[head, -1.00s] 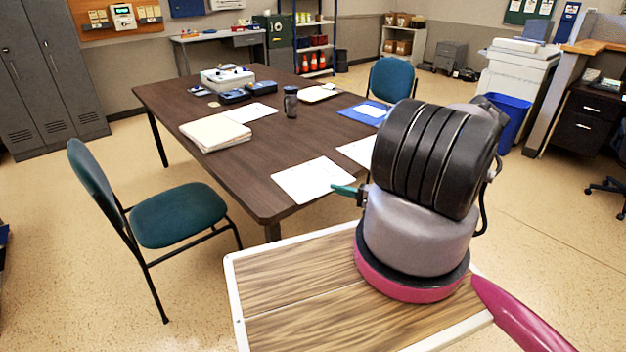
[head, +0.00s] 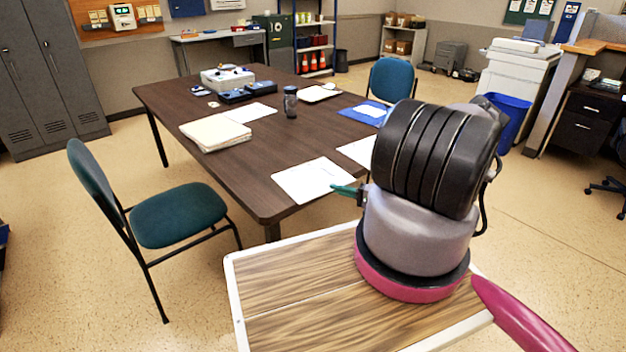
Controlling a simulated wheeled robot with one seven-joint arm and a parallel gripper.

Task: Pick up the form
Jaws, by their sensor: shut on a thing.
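A white form (head: 310,180) is at the near right edge of the dark table (head: 240,170) in the head view. My gripper (head: 346,190) shows only as a teal fingertip and a small dark part at the form's right edge; my arm hides the rest. The gripper is shut on the form's edge. The form looks flat, at or just over the table top; I cannot tell if there is a gap under it.
A second white sheet (head: 356,152) is partly hidden behind my arm. A paper stack (head: 215,132), a dark cup (head: 290,101) and a blue folder (head: 364,112) lie farther back on the table. Teal chairs stand at the left (head: 178,214) and far side (head: 391,80).

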